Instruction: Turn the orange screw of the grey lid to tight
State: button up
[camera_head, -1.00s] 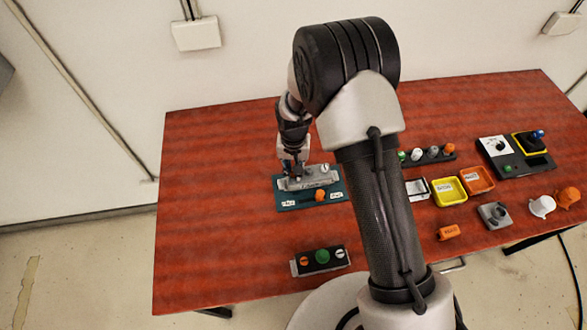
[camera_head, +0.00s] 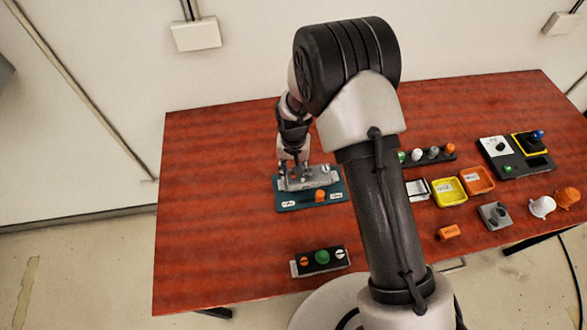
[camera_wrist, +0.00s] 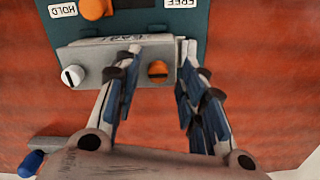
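The grey lid (camera_wrist: 110,60) lies on a teal base plate (camera_wrist: 215,40) with HOLD and FREE labels. It also shows in the head view (camera_head: 312,180). In the wrist view the orange screw (camera_wrist: 157,70) sits at the lid's right end, its slot running roughly sideways. A white slotted screw (camera_wrist: 73,76) sits at the left end. My gripper (camera_wrist: 160,50) is open, with one finger on each side of the orange screw and a gap to it on both sides. In the head view my gripper (camera_head: 294,172) is over the lid's left end and hides the orange screw.
An orange knob (camera_wrist: 96,8) stands on the base plate beside the lid. A box with orange, green and white buttons (camera_head: 320,260) is nearer the front edge. Yellow (camera_head: 448,201) and orange trays are to the right. The table's left part is bare.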

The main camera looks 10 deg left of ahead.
jog(key=shift+r, duration=3.95)
jog(key=shift+r, duration=0.1)
notch_tip(320, 180, up, 10)
jog(key=f+t+b, duration=0.1)
jog(key=b, duration=0.1)
send_over(310, 182)
jog(key=s+d+r+t+b, duration=0.1)
jog(key=s+d+r+b, duration=0.1)
jog(key=s+d+r, duration=0.5)
jog(key=s+d+r+t+b, duration=0.1)
jog(key=s+d, duration=0.2)
jog(key=s, duration=0.5)
jog(key=s+d+r+t+b, duration=0.1)
jog(key=s+d+r+b, duration=0.1)
jog(key=s, duration=0.6)
jog(key=shift+d+r+t, duration=0.2)
jog(key=shift+d+t, duration=0.1)
jog(key=shift+d, duration=0.6)
jog(key=shift+w, duration=0.1)
jog(key=shift+c, duration=0.4)
